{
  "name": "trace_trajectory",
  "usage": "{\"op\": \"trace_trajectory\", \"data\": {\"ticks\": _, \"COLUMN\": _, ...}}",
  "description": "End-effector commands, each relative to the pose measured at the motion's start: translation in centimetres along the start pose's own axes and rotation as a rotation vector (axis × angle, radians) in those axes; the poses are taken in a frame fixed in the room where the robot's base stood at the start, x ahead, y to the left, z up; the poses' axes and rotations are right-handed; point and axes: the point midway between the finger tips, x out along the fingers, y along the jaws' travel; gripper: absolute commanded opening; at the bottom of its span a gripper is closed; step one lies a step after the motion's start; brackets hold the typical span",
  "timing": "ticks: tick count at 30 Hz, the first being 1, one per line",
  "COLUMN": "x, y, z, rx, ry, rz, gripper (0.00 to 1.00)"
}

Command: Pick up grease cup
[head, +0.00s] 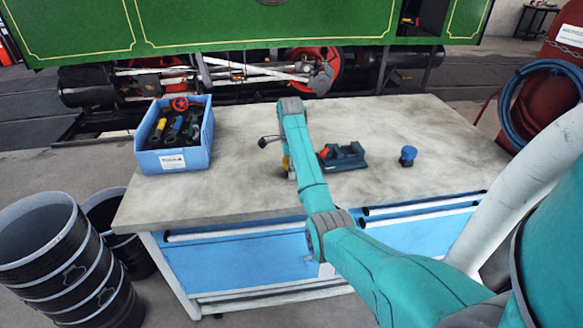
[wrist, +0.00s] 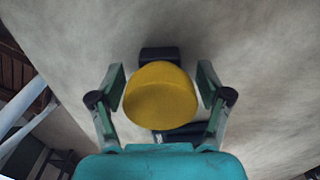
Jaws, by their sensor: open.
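A yellow domed cup (wrist: 160,97), which looks like the grease cup, stands between the two fingers of my gripper (wrist: 162,78) in the wrist view. A dark block-like part shows just beyond it and a dark bar below it. The fingers are spread, one on each side of the cup, with a gap on both sides. In the head view a bit of yellow (head: 286,164) shows beside my arm over the workbench (head: 235,150). My arm hides most of the gripper and cup there.
A blue bin (head: 173,160) of tools stands at the bench's left. A dark green vise-like tool (head: 343,157) lies just right of my arm. A small blue-topped item (head: 408,156) stands farther right. Black drums (head: 60,260) stand on the floor at left. The bench's right end is clear.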

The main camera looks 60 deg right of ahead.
Motion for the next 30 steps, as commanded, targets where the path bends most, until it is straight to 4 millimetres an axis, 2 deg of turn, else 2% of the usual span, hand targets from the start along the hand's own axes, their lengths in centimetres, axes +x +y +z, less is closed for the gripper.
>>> {"op": "trace_trajectory", "data": {"ticks": 9, "x": 0.6, "y": 0.1, "z": 0.1, "rx": 0.002, "ry": 0.000, "rz": -0.002, "gripper": 0.77}}
{"op": "trace_trajectory", "data": {"ticks": 10, "x": 0.6, "y": 0.1, "z": 0.1, "rx": 0.002, "ry": 0.000, "rz": -0.002, "gripper": 0.75}}
{"op": "trace_trajectory", "data": {"ticks": 18, "x": 0.6, "y": 0.1, "z": 0.1, "rx": 0.001, "ry": 0.000, "rz": -0.002, "gripper": 0.07}}
{"op": "trace_trajectory", "data": {"ticks": 19, "x": 0.5, "y": 0.1, "z": 0.1, "rx": 0.001, "ry": 0.000, "rz": -0.003, "gripper": 0.04}}
{"op": "trace_trajectory", "data": {"ticks": 26, "x": 0.4, "y": 0.1, "z": 0.1, "rx": 0.001, "ry": 0.000, "rz": -0.003, "gripper": 0.03}}
{"op": "trace_trajectory", "data": {"ticks": 30, "x": -0.7, "y": -0.3, "z": -0.1, "rx": -0.001, "ry": 0.000, "rz": -0.004, "gripper": 0.03}}
